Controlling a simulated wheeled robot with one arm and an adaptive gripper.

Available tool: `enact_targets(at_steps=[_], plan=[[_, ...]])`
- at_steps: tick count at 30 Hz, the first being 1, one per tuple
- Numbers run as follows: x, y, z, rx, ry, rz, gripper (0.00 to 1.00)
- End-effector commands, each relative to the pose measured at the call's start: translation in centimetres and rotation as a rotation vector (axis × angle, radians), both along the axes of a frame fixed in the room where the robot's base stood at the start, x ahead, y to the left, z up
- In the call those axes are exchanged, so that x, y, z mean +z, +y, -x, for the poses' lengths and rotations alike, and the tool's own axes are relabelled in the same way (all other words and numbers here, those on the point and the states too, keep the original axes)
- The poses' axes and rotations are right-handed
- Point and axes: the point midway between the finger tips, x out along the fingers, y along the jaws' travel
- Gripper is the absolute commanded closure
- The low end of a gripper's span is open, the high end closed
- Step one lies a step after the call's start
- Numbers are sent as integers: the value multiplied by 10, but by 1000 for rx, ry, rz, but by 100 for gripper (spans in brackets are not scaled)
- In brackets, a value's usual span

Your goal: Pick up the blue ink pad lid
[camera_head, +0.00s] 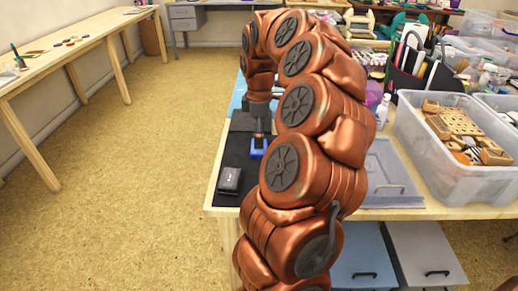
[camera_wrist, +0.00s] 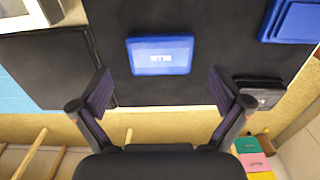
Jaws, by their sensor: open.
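A blue rectangular piece (camera_wrist: 160,67) with a small white label lies flat on the black mat (camera_wrist: 200,88) in the wrist view. It looks like the blue ink pad lid; whether a base is under it I cannot tell. In the head view it shows as a small blue block (camera_head: 257,153), partly behind my arm. My gripper (camera_wrist: 160,82) is open and empty. Its fingers are spread to the left and right of the blue piece in the wrist view, with no contact visible. In the head view my gripper (camera_head: 261,133) is just above the blue piece.
A second blue piece (camera_wrist: 290,22) lies at the upper right in the wrist view. A black pad (camera_head: 229,180) sits near the table's left edge. A dark flat case (camera_wrist: 45,65) is close on the left. A clear bin of wooden parts (camera_head: 455,185) stands right.

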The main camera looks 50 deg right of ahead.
Motion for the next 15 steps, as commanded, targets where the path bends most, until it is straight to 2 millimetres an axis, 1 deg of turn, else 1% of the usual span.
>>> enact_targets(at_steps=[1, 3, 6, 9, 14, 15], plan=[[-9, 1, 0, 1, 3, -2, 0], [-20, 2, 0, 1, 3, -2, 0], [-30, 2, 1, 0, 3, -2, 0], [-33, 1, 0, 0, 1, -1, 0], [-33, 1, 0, 0, -1, -1, 0], [-33, 1, 0, 0, -1, -1, 3]])
